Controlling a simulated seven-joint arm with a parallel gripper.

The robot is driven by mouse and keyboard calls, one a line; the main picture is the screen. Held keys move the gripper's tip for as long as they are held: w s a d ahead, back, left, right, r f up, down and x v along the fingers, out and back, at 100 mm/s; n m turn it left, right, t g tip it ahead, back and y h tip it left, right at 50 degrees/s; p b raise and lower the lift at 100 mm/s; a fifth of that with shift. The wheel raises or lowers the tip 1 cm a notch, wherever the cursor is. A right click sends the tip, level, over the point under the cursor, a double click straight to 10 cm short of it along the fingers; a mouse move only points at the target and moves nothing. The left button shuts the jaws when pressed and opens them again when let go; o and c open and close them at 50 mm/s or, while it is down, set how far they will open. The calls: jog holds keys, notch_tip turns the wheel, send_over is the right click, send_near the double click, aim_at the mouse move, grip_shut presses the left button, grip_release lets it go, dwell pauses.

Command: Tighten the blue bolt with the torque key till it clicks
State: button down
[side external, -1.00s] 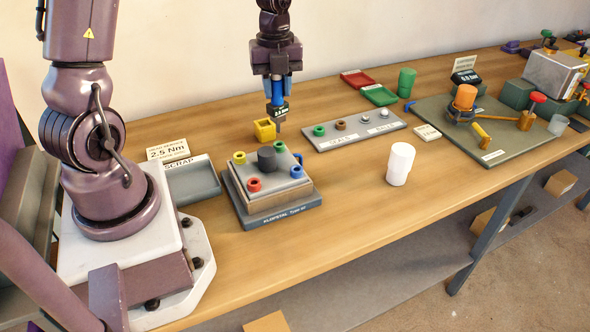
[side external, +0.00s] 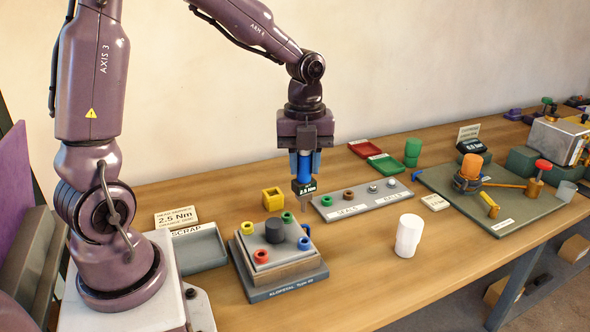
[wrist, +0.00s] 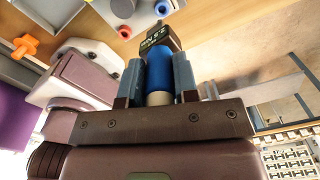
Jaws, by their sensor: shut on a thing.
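My gripper (side external: 305,166) is shut on the torque key (side external: 304,188), which has a blue handle and a dark head marked 2.5 Nm. The key hangs upright with its tip pointing down. In the wrist view the blue handle (wrist: 158,66) sits between my two fingers. The blue bolt (side external: 304,243) is at the right corner of the flange block (side external: 284,271). It also shows in the wrist view (wrist: 162,9), past the key's head. The key's tip appears above and apart from the blue bolt; its exact height is hard to judge.
The block also bears green (side external: 287,217), yellow (side external: 247,228) and red (side external: 261,256) bolts around a dark central post (side external: 274,231). A yellow holder (side external: 272,198) stands behind it, a scrap tray (side external: 203,249) left, a white cup (side external: 408,235) right. Bare table lies in front.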

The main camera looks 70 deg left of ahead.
aim_at(305, 193)
jog(key=shift+s+d+r, duration=0.1)
jog(key=shift+d+r, duration=0.1)
jog(key=shift+d, duration=0.35)
jog(key=shift+f, duration=2.95)
jog(key=shift+f, duration=1.1)
jog(key=c, duration=0.8)
grip_release()
notch_tip(305, 193, up, 13)
